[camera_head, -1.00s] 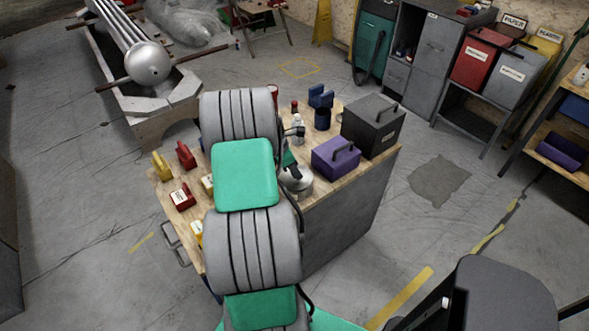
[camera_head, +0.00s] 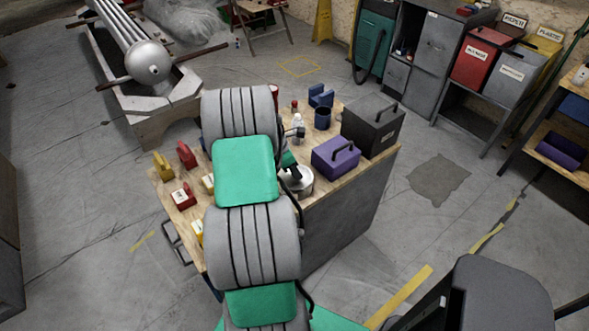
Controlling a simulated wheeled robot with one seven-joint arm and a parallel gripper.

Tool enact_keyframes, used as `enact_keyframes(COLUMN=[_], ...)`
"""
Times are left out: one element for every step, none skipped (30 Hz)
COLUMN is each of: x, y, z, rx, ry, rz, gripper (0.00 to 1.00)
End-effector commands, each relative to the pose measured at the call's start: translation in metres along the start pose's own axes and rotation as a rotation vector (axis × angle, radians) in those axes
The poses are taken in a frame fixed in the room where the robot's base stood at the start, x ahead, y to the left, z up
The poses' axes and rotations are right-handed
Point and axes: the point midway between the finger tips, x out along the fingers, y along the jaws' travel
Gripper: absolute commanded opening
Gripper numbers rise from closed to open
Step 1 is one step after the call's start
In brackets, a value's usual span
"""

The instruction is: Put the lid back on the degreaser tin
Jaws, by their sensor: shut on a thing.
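A round silvery tin (camera_head: 306,186), which I take to be the degreaser tin, stands on the wooden bench top, partly hidden behind my arm. My dark gripper (camera_head: 292,174) is at the tin's upper left, close to its top. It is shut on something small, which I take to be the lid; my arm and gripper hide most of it. I cannot tell whether the lid touches the tin's rim.
A purple box with a handle (camera_head: 336,158) stands right of the tin, with a dark grey box (camera_head: 372,126) behind it. Red (camera_head: 186,155) and yellow (camera_head: 162,166) items stand at the left.

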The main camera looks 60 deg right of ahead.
Motion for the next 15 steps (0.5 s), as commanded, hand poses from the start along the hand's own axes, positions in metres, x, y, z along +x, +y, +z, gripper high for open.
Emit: enact_keyframes(x=[0.0002,0.0002,0.0002,0.0002,0.0003,0.0003,0.0003,0.0003,0.0003,0.0002,0.0002,0.0002,0.0002,0.0002,0.0003], y=[0.0,0.0,0.0,0.0,0.0,0.0,0.0,0.0,0.0,0.0001,0.0001,0.0,0.0,0.0,0.0], z=[-0.0001,-0.0001,-0.0001,0.0,0.0,0.0,0.0,0.0,0.0,0.0,0.0,0.0,0.0,0.0,0.0], rx=[0.0,0.0,0.0,0.0,0.0,0.0,0.0,0.0,0.0,0.0,0.0,0.0,0.0,0.0,0.0], ry=[0.0,0.0,0.0,0.0,0.0,0.0,0.0,0.0,0.0,0.0,0.0,0.0,0.0,0.0,0.0], rz=[0.0,0.0,0.0,0.0,0.0,0.0,0.0,0.0,0.0,0.0,0.0,0.0,0.0,0.0,0.0], gripper=[0.0,0.0,0.0,0.0,0.0,0.0,0.0,0.28,0.31,0.34,0.36,0.39,0.42,0.44,0.47])
